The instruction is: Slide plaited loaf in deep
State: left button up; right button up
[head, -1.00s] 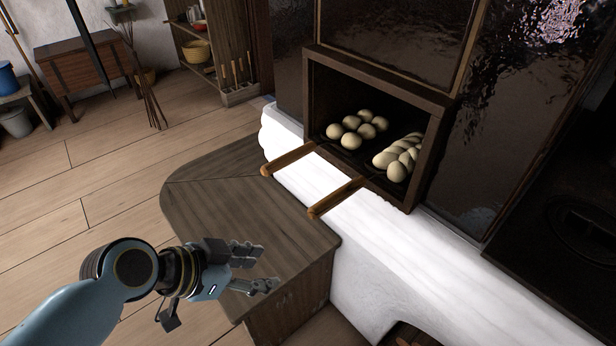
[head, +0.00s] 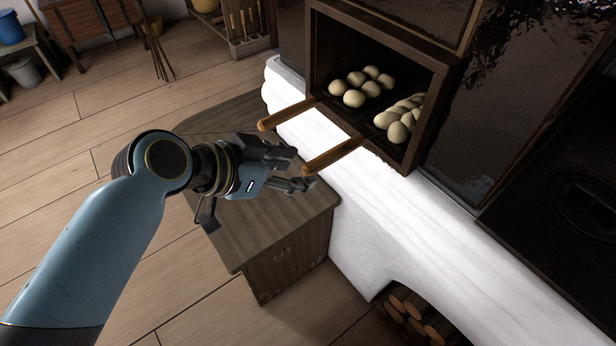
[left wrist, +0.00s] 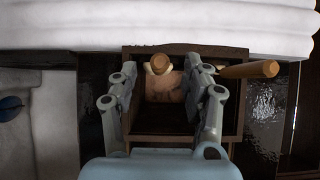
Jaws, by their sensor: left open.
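The plaited loaf (head: 400,119) is pale and lies inside the oven opening at its right side, close to the front edge. A wooden handle (head: 334,155) sticks out of the oven in front of the loaf. My left gripper (head: 300,169) is open at the outer end of this handle. In the left wrist view the spread fingers (left wrist: 160,72) stand on either side of a rounded brown end, with the dark oven opening behind. Whether the fingers touch the handle is not clear. My right gripper is not in view.
Several round rolls (head: 360,84) lie to the left of the loaf in the oven. A second handle (head: 286,115) sticks out on the left. A white ledge (head: 430,215) runs below the opening. A wooden cabinet (head: 262,220) stands below my gripper.

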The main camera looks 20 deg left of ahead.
pick_arm(q)
jog(key=shift+x, duration=1.35)
jog(key=shift+c, duration=0.3)
grip_shut()
jog(key=shift+w+r, duration=0.1)
